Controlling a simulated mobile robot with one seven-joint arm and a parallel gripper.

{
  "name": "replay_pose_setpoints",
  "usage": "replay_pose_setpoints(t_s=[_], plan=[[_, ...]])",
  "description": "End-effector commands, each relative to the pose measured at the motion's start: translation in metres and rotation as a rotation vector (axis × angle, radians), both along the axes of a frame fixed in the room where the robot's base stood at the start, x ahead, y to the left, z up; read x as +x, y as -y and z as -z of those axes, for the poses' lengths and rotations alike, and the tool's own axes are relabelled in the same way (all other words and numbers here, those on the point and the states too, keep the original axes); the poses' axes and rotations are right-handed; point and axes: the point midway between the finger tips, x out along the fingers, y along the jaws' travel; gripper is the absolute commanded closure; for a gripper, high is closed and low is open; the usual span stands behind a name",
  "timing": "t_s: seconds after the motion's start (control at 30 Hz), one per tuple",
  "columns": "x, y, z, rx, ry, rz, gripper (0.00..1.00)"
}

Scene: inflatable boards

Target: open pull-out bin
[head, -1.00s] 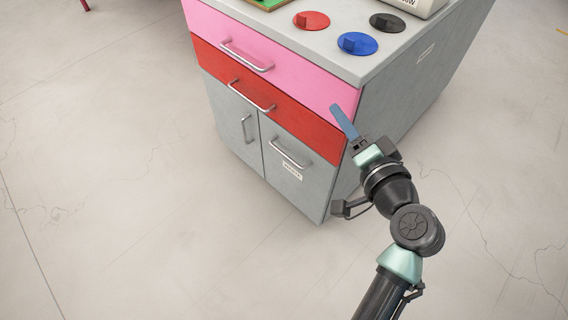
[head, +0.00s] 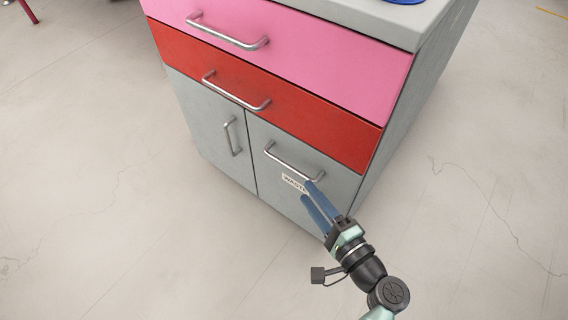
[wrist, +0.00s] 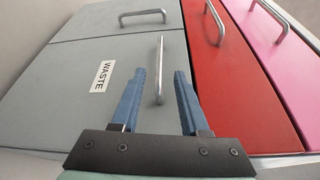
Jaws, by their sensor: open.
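The pull-out bin front (head: 335,185) is the grey lower right panel of the cabinet, with a metal bar handle (head: 294,163) and a "WASTE" label (head: 295,183). It looks closed. In the wrist view the bin front (wrist: 60,90) fills the left, and its handle (wrist: 159,75) lies between the two blue fingers, reaching beyond their tips. My gripper (head: 310,191) is open and empty, in front of the bin's panel near the label and handle. The wrist view shows my gripper (wrist: 160,78) with the fingers on either side of the handle; I cannot tell the remaining depth gap.
Above the bin are a red drawer (head: 300,110) and a pink drawer (head: 330,60), both shut with bar handles. A grey door (head: 212,125) with an upright handle is to the left. The floor (head: 90,200) around the cabinet is clear.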

Motion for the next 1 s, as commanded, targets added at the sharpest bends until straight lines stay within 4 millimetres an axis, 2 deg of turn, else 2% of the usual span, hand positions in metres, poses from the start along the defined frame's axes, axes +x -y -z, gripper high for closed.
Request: replay_pose_setpoints(t_s=[0.2,0.43,0.6,0.9,1.0], plan=[[0.042,-0.026,0.007,-0.003,0.003,-0.004,0.55],[0.073,-0.046,0.009,-0.002,0.002,-0.002,0.55],[0.084,-0.052,0.008,-0.002,0.0,0.0,0.55],[0.086,-0.053,0.007,-0.002,0.0,0.0,0.55],[0.085,-0.053,0.008,-0.002,0.0,0.0,0.71]])
